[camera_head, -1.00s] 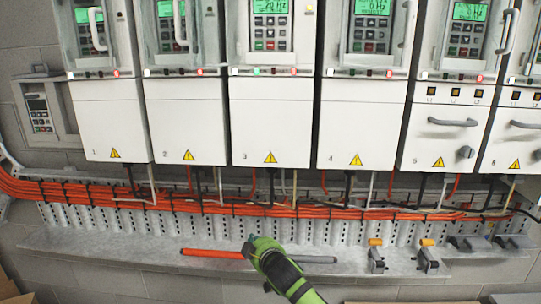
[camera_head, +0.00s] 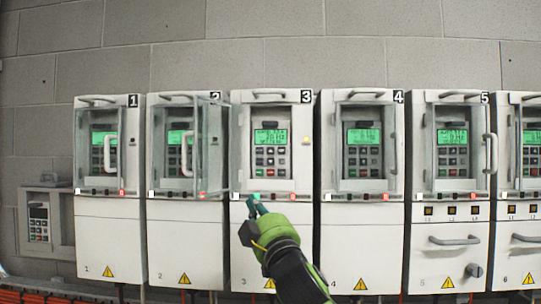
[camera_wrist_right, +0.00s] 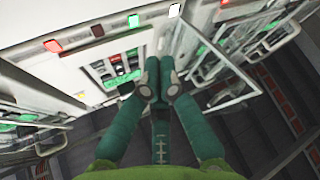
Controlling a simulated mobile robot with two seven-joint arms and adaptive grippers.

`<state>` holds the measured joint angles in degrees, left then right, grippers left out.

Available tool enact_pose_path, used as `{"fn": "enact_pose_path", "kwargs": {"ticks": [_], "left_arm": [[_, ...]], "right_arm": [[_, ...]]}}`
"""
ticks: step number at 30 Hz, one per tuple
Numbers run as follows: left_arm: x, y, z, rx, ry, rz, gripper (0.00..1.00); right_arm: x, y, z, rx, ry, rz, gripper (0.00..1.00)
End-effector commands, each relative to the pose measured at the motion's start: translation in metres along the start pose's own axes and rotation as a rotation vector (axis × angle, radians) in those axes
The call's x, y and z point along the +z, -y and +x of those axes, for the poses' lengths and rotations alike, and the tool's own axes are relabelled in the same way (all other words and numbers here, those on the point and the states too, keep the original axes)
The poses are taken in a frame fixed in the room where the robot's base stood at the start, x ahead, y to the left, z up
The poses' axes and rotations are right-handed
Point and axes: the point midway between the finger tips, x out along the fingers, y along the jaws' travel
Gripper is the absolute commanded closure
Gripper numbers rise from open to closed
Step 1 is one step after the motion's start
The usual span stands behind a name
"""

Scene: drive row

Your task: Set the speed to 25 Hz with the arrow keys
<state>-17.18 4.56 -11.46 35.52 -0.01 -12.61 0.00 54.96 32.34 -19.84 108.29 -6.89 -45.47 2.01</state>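Drive 3 (camera_head: 270,240) is a white cabinet in the middle of the head view. Its keypad (camera_head: 271,162) has a lit green display (camera_head: 270,138) above rows of small keys, and no door handle shows in front of it. The display digits and arrow keys are too small to read surely. My right gripper (camera_head: 256,205) is just below this keypad, by the lower edge of the drive's upper bay. In the right wrist view its two green fingers (camera_wrist_right: 155,80) are together with nothing between them, overlapping the view of a keypad (camera_wrist_right: 118,68). My left gripper is not in view.
Similar drives stand on both sides, including drive 2 (camera_head: 180,240) and drive 4 (camera_head: 362,240), several with clear doors and protruding handles (camera_head: 187,155). A small wall-mounted keypad box (camera_head: 40,222) is at far left. The wall (camera_head: 290,60) above is bare.

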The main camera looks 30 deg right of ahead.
Motion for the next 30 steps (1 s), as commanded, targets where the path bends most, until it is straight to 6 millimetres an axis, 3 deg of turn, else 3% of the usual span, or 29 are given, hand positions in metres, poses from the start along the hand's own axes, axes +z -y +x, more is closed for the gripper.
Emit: {"fn": "enact_pose_path", "kwargs": {"ticks": [1, 3, 10, 16, 30], "left_arm": [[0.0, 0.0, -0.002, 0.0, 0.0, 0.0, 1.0], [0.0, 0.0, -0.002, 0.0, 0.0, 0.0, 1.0], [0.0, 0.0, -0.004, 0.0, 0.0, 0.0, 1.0], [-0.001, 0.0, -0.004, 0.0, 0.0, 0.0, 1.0], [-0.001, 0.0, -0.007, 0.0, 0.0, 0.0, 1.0]], "right_arm": [[-0.021, -0.018, 0.001, 0.029, -0.037, -0.012, 1.0], [-0.042, -0.035, 0.0, 0.058, -0.077, -0.024, 1.0], [-0.086, -0.071, -0.006, 0.119, -0.159, -0.05, 1.0], [-0.094, -0.077, -0.007, 0.132, -0.174, -0.055, 1.0], [-0.086, -0.079, 0.003, 0.131, -0.17, -0.055, 1.0]]}}
